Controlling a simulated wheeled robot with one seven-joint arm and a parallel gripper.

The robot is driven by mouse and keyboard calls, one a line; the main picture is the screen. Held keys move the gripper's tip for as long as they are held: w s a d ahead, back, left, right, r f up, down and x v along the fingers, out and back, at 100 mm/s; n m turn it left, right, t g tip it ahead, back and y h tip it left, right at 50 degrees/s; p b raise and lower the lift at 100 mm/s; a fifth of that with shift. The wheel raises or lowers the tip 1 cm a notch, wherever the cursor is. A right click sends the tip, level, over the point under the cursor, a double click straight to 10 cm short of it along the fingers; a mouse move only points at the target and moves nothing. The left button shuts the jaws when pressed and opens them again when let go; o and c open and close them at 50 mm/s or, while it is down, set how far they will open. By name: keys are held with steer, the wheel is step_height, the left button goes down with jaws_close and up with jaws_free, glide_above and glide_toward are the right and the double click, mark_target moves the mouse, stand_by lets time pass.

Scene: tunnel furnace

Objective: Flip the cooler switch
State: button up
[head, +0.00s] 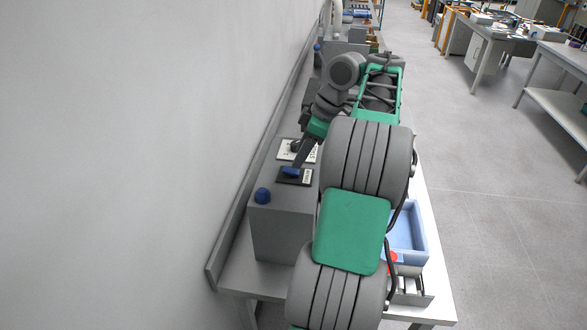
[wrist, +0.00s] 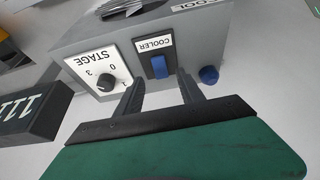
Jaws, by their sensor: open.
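The cooler switch (wrist: 159,67) is a blue rocker on a black plate with a white COOLER label (wrist: 153,44), set in a grey control box (wrist: 205,38). In the head view the blue switch (head: 290,171) sits on top of the box (head: 283,222). My gripper (wrist: 162,82) is open, with one finger on each side of the switch's line in the wrist view. Nothing is between the fingers. Its fingertips (head: 301,157) are close to the switch plate in the head view; I cannot tell whether they touch it.
A STAGE dial (wrist: 106,82) on a white plate is left of the switch in the wrist view, and a blue round knob (wrist: 209,75) is right of it. A blue bin (head: 408,232) stands on the table right of my arm. A wall (head: 130,150) runs along the left.

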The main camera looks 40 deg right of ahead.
mark_target(292, 170)
steer(key=b+x, duration=0.2)
steer(key=x, duration=0.3)
steer(key=shift+c, duration=0.3)
jaws_close()
